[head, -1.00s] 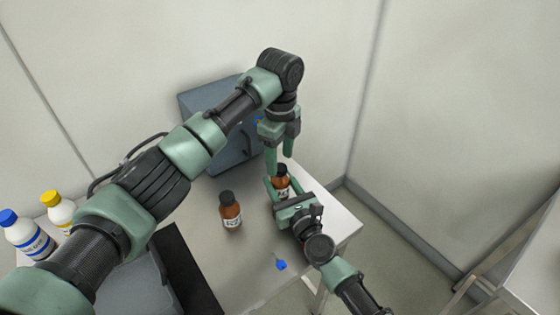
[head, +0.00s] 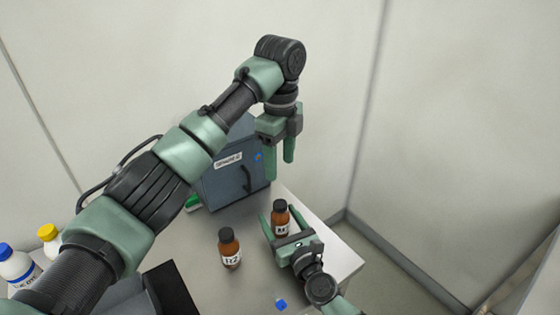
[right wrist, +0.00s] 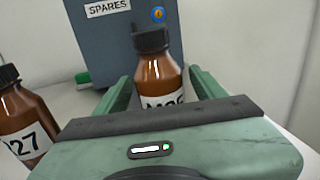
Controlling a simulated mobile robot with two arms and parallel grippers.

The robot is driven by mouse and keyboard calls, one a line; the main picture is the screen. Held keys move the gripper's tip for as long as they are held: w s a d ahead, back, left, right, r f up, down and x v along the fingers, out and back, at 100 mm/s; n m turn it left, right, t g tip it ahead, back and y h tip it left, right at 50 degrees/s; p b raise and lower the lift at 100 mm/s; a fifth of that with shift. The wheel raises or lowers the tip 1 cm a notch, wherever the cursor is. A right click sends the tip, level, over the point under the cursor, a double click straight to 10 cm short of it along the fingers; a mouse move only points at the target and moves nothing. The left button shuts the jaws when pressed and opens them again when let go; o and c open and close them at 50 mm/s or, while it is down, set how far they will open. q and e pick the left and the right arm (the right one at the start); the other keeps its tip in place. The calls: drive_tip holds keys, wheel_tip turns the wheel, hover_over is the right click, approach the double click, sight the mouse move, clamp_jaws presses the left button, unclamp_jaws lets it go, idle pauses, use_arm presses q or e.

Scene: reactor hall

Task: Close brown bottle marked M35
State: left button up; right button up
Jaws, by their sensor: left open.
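The brown bottle (head: 281,218) stands upright with a black cap on its mouth; the cap looks level. In the right wrist view this bottle (right wrist: 157,80) has a label starting with M, its lower part hidden by my gripper. My right gripper (head: 279,212) has one finger on each side of the bottle's body, and a gap shows beside it; it looks open. My left gripper (head: 281,172) is open and empty, clearly above the cap. A second brown bottle (head: 229,249), black-capped, stands to the left; its label ends in 27 in the wrist view (right wrist: 22,120).
A blue-grey cabinet marked SPARES (head: 232,180) stands behind the bottles, with a green item (head: 194,203) at its foot. A small blue object (head: 281,305) lies on the table (head: 325,262). White bottles with blue (head: 17,264) and yellow caps (head: 48,233) stand far left.

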sight(284, 226)
drive_tip(key=shift+s, duration=0.1)
drive_tip(key=v, duration=0.7)
drive_tip(key=shift+s+d, duration=0.2)
drive_tip(key=shift+s, duration=0.05)
